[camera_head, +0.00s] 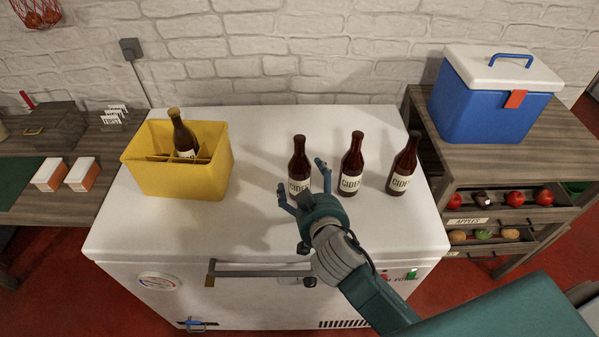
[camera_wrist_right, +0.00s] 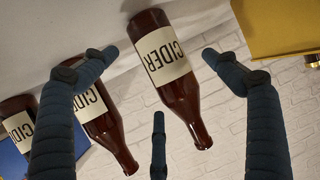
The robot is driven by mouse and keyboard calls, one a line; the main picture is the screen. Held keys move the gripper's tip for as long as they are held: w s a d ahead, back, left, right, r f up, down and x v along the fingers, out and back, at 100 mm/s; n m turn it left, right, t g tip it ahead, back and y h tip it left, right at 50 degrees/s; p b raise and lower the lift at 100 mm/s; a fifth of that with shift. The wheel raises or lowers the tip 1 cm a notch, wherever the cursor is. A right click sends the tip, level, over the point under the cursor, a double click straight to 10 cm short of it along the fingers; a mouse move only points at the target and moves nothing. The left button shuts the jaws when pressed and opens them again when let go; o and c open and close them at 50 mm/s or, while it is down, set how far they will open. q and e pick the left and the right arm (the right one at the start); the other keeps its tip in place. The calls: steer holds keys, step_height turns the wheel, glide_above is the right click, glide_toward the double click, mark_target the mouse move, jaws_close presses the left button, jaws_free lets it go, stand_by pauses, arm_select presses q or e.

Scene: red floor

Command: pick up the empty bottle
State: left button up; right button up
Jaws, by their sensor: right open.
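Three dark brown cider bottles stand upright in a row on the white chest freezer (camera_head: 250,235): a left bottle (camera_head: 299,162), a middle bottle (camera_head: 351,165) and a right bottle (camera_head: 403,168). I cannot tell the fill of any bottle. My right gripper (camera_head: 301,179) is open at the left bottle, its fingers spread in front of it. In the wrist view, upside down, this bottle (camera_wrist_right: 182,92) shows between the open fingers (camera_wrist_right: 158,58), with no clear contact. My left gripper is out of view.
A blue cooler with a white lid (camera_head: 490,105) stands on the wooden counter at the right, above drawers of produce. A wooden table (camera_head: 60,205) with small boxes is at the left. The freezer top between crate and bottles is clear. A brick wall is behind.

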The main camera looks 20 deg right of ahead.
mark_target(306, 181)
steer(key=p+x, duration=0.1)
steer(key=x, duration=0.2)
steer(key=shift+w+d, duration=0.15)
steer(key=shift+w, duration=0.1)
steer(key=shift+w+f, duration=0.2)
steer(key=shift+w, duration=0.1)
steer(key=shift+w+f, duration=0.1)
steer(key=c, duration=1.2)
steer(key=shift+c, duration=1.4)
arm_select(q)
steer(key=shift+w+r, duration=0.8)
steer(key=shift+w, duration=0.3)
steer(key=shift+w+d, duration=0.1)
